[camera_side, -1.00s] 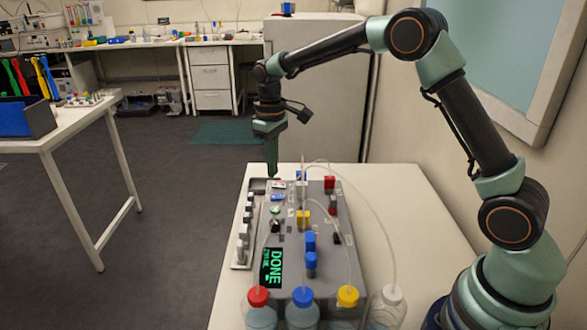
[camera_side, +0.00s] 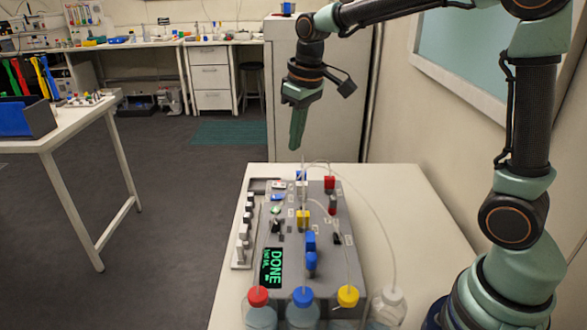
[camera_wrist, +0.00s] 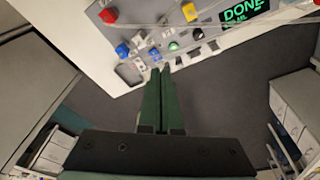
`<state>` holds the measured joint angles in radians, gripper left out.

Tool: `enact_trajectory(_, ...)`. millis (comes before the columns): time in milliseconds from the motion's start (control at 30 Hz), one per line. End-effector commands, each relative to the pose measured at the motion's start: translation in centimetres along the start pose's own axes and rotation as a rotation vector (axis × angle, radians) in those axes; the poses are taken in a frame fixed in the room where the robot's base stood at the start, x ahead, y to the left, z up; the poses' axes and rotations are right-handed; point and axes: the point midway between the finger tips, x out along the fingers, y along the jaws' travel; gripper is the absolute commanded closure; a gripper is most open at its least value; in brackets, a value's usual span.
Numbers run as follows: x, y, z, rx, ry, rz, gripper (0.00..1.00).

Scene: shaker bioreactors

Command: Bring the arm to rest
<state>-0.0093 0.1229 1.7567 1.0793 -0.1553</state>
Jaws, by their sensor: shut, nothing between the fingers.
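My gripper (camera_side: 296,143) is shut and empty. In the side view it hangs above the far end of the grey bioreactor unit (camera_side: 285,235), clear of it, with the fingers pointing down. In the wrist view the two green fingers of my gripper (camera_wrist: 163,72) lie together, and the unit (camera_wrist: 150,35) shows beyond their tips. The unit's screen (camera_side: 272,268) reads DONE in green, and the screen (camera_wrist: 245,10) also shows in the wrist view. Red, yellow and blue parts stand on the unit's top.
Bottles with red (camera_side: 258,296), blue (camera_side: 303,296), yellow (camera_side: 348,296) and white (camera_side: 392,294) caps stand at the unit's near end, with thin tubes arching over it. A rack of white pieces (camera_side: 243,232) lies along its left side. The white table (camera_side: 400,220) is bare to the right.

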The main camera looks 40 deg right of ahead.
Motion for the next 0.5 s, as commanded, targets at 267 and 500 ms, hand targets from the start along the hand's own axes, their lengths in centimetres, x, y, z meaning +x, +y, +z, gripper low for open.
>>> enact_trajectory(267, -3.9, -0.7, 5.8, 0.068, 0.132, 0.018, 1.00)
enact_trajectory(500, -4.6, -1.4, 10.7, 0.124, 0.238, 0.025, 1.00)
